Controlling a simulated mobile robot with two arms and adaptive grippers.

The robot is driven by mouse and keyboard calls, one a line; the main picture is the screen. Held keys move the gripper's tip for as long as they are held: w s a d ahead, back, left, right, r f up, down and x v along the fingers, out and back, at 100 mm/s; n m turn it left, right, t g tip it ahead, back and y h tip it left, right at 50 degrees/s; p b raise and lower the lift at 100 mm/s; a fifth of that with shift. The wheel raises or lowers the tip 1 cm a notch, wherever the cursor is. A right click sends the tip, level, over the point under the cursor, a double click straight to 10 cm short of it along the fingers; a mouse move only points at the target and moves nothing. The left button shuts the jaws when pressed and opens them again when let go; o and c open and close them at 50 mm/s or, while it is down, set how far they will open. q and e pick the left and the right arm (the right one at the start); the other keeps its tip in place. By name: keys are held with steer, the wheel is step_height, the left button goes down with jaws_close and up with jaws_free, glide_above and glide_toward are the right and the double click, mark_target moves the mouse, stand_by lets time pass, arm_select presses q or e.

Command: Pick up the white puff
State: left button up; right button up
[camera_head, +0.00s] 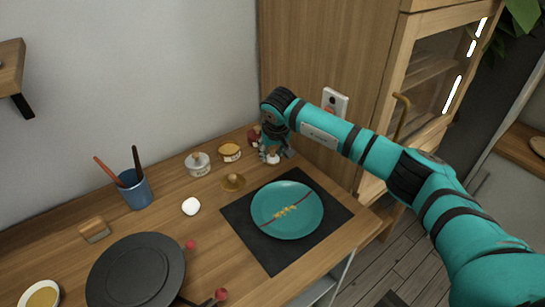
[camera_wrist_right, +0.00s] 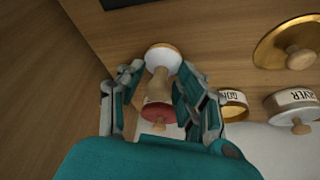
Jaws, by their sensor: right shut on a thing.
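The white puff (camera_wrist_right: 163,56) is a round white pad with a wooden handle (camera_wrist_right: 158,82) in the right wrist view. My right gripper (camera_wrist_right: 160,88) has its fingers on either side of that handle and is shut on it. In the head view the right gripper (camera_head: 272,148) is at the back right of the wooden counter, with the white puff (camera_head: 273,159) showing just under the fingers. I cannot tell whether the pad touches the counter. My left gripper is not in view.
A red jar (camera_head: 254,137) stands close behind the gripper, with jars labelled gold (camera_head: 230,151) and silver (camera_head: 197,163) to the left. A gold lid (camera_head: 233,182) lies in front. A teal plate (camera_head: 270,213) rests on a black mat (camera_head: 266,253). A wooden cabinet (camera_head: 310,70) stands behind.

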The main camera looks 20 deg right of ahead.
mark_target(273, 147)
steer(key=shift+r, duration=0.45)
step_height(273, 147, up, 3)
steer(key=shift+f+b, duration=0.2)
steer(key=shift+b, duration=0.45)
steer(key=s+a+b, duration=0.1)
steer(key=s, duration=0.4)
steer(key=s+r+b, duration=0.1)
steer(key=s, duration=0.4)
steer(key=s+a+b, duration=0.1)
steer(key=s, duration=0.5)
steer(key=shift+a+r, duration=0.25)
steer(key=shift+a, duration=0.1)
steer(key=shift+w, duration=0.1)
steer(key=o, duration=0.3)
steer(key=c, duration=0.4)
